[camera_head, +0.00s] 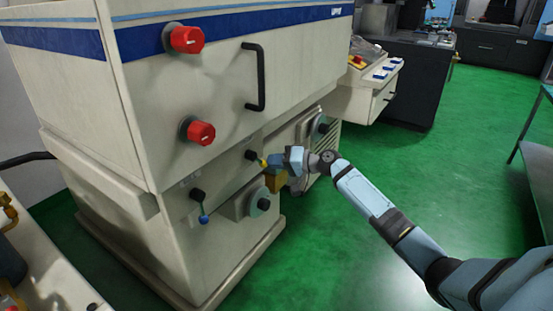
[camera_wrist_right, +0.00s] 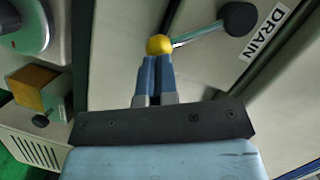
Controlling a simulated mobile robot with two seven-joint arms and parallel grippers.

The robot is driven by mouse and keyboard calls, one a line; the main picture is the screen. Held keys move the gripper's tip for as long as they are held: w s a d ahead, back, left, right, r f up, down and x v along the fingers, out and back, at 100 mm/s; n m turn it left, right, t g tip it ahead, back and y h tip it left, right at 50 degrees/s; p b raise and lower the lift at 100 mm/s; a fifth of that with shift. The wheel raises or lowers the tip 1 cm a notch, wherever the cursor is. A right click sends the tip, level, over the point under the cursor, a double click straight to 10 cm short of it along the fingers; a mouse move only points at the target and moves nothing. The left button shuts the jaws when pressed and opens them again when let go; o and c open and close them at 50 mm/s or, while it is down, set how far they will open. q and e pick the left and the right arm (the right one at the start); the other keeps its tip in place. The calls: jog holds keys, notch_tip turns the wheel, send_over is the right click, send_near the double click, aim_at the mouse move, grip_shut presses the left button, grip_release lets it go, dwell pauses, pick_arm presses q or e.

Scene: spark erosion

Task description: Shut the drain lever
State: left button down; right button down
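The drain lever (camera_head: 252,156) is on the front of the cream machine, with a black hub, a metal rod and a yellow ball knob (camera_head: 263,164). In the right wrist view the lever's rod (camera_wrist_right: 195,34) runs from the black hub (camera_wrist_right: 239,19) left and slightly down to the yellow ball (camera_wrist_right: 159,45), beside a white DRAIN label (camera_wrist_right: 264,32). My right gripper (camera_head: 271,162) is at the ball. Its two blue fingers (camera_wrist_right: 159,62) are close together, with their tips right at the ball; contact is not certain. My left gripper is out of view.
A second lever with a blue knob (camera_head: 203,219) sits lower left on the machine. A yellow-brown box (camera_wrist_right: 36,87) is close to my right gripper. Two red knobs (camera_head: 187,39) and a black handle (camera_head: 256,77) are above. Green floor (camera_head: 340,250) is open to the right.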

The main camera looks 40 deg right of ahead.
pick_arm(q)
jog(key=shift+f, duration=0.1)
pick_arm(e)
jog(key=shift+s+a+f+m+t+y, duration=0.3)
jog(key=shift+a+f+m, duration=0.35)
jog(key=shift+m, duration=0.55)
jog(key=shift+s+a+f+m+t+y, duration=0.15)
jog(key=shift+s+a+f+m+y, duration=0.25)
jog(key=shift+a+m, duration=0.6)
jog(key=shift+s+a+f+m+t+y, duration=0.25)
jog(key=shift+a+f+m, duration=0.3)
jog(key=shift+m, duration=0.85)
jog(key=shift+f, duration=0.1)
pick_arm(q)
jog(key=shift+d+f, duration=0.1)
pick_arm(e)
jog(key=shift+w, duration=0.1)
